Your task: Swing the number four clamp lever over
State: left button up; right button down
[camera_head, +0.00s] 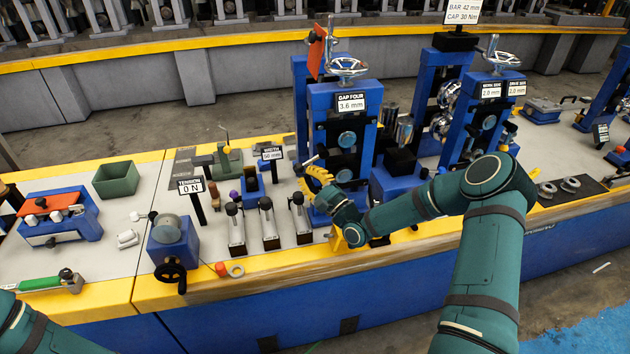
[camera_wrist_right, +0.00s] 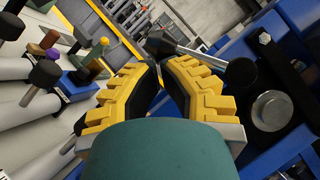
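The clamp lever is a silver rod (camera_wrist_right: 200,55) with a black ball knob (camera_wrist_right: 240,72) and a dark pivot end (camera_wrist_right: 160,42). In the head view the rod (camera_head: 309,161) shows small beside the blue stand marked "GAP FOUR 3.6 mm" (camera_head: 351,103). I cannot read a lever number. My right gripper (camera_head: 312,180) is at the left side of that stand, just below the rod. In the wrist view its yellow fingertips (camera_wrist_right: 157,67) are close together with a narrow dark gap, and the rod lies just past them. Contact is unclear. My left gripper is out of view.
Several grey bars with black knobs (camera_head: 267,220) stand left of my right gripper. A "TENSION 0 N" sign (camera_head: 191,186) and a blue handwheel unit (camera_head: 172,245) are further left. Another blue stand (camera_head: 489,110) is at right. The yellow bench edge (camera_head: 265,268) runs along the front.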

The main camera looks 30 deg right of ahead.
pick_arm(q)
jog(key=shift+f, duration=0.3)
pick_arm(e)
jog(key=shift+w+a+r, duration=0.15)
jog(key=shift+a+r, duration=0.55)
